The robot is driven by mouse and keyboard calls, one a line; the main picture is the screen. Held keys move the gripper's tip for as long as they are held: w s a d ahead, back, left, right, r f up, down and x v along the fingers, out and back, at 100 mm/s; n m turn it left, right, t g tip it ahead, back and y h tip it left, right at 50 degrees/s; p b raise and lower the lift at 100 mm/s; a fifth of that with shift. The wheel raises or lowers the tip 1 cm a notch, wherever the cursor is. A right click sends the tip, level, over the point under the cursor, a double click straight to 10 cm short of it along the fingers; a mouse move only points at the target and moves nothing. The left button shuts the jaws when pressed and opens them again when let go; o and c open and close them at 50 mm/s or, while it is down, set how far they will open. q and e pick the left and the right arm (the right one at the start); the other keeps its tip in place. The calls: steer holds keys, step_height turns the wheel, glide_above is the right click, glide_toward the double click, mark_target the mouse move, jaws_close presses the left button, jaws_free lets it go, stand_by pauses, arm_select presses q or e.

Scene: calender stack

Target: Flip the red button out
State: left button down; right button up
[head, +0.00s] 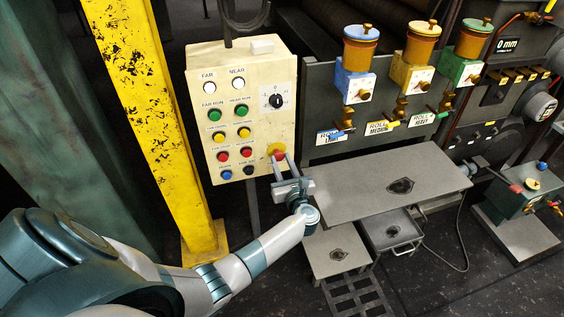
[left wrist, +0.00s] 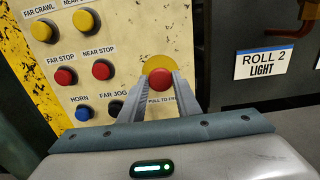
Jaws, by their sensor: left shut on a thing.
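The red button (left wrist: 160,79) is a round knob in front of a yellow disc (left wrist: 158,63) on the cream control panel (head: 241,47). In the head view the red button (head: 278,156) is at the panel's lower right, partly covered by my gripper. My left gripper (head: 282,160) reaches it from the front and below. In the left wrist view the two fingers of the left gripper (left wrist: 161,85) stand on either side of the red button and are shut on it. A label below the button is partly hidden. My right gripper is not in view.
Several coloured buttons, such as the red far stop button (left wrist: 65,76) and near stop button (left wrist: 102,70), sit left of the gripper. A selector knob (head: 276,101) is above. A yellow post (head: 150,110) stands left, and a grey metal table (head: 350,185) lies right.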

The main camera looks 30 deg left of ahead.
arm_select(q)
steer(key=c, duration=1.3)
jaws_free()
steer(key=shift+f, duration=0.1)
steer(key=shift+s+d, duration=0.2)
steer(key=shift+d, duration=0.05)
steer(key=b+v, duration=0.2)
steer(key=v, duration=1.4)
steer(key=shift+s+d+b, duration=0.25)
steer(key=shift+b, duration=0.05)
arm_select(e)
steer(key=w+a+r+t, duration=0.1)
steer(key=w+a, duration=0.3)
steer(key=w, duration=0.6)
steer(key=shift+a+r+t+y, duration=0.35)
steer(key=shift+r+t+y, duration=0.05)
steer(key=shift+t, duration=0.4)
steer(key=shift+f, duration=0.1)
